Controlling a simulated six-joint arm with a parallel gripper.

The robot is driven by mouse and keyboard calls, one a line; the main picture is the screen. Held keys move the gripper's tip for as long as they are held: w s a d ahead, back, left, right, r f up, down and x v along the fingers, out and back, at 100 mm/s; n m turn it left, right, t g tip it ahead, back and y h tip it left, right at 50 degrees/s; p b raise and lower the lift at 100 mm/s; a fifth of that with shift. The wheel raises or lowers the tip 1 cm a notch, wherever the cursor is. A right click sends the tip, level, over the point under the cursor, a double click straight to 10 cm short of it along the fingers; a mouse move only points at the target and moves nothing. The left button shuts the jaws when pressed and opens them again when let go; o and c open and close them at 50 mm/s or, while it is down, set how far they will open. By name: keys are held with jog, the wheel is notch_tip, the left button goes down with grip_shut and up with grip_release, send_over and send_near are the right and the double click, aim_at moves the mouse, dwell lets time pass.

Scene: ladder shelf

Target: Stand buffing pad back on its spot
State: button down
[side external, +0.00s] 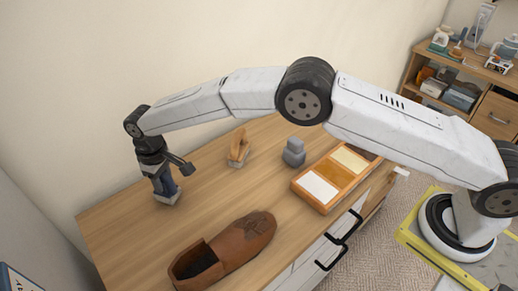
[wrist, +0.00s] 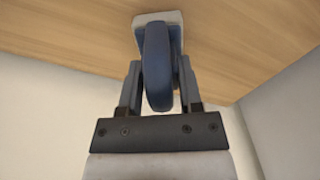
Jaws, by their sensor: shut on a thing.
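My gripper (side external: 165,184) is at the left of the wooden desk top, pointing down, with its jaws shut on a blue-handled piece that I take to be the buffing pad (side external: 169,198). In the wrist view, the pad's blue rounded handle (wrist: 158,62) sits between the two fingers, and its pale, flat base shows beyond them. The pad looks upright. Its base is at or just above the desk top; I cannot tell whether it touches. No marked spot for it can be made out.
A brown leather shoe (side external: 226,249) lies at the front. A wooden-handled brush (side external: 238,149) and a grey block-like piece (side external: 294,152) stand towards the back. An orange-brown tray (side external: 318,204) with compartments is at the right. Desk top between the pad and brush is clear.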

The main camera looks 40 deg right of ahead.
jog(key=shift+f, duration=0.85)
dwell(0.6)
jog(key=shift+c, duration=1)
grip_release()
jog(key=shift+r, duration=0.1)
jog(key=shift+r, duration=3.9)
